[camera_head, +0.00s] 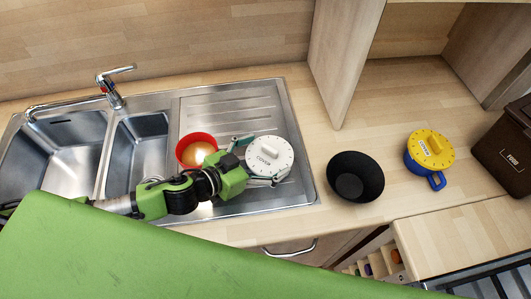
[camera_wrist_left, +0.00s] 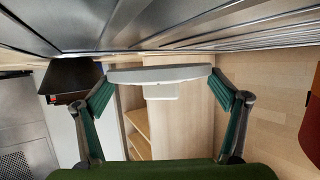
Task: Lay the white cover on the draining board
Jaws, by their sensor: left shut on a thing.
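The white cover (camera_head: 265,151) is a round lid with a raised grip and dark lettering. It is over the front right part of the steel draining board (camera_head: 223,110). My left gripper (camera_head: 268,158) reaches in from the left and is shut on the cover, a finger on each side of its rim. In the left wrist view the cover (camera_wrist_left: 160,75) is seen edge-on between the two fingertips (camera_wrist_left: 160,84), close to the ribbed steel. I cannot tell whether it touches the board. My right gripper is not in view.
A red bowl (camera_head: 196,141) stands on the board's left part, beside my left gripper. A black bowl (camera_head: 355,177) and a blue pot (camera_head: 437,180) with a yellow cover (camera_head: 431,149) stand on the counter to the right. The board's ribbed back part is clear.

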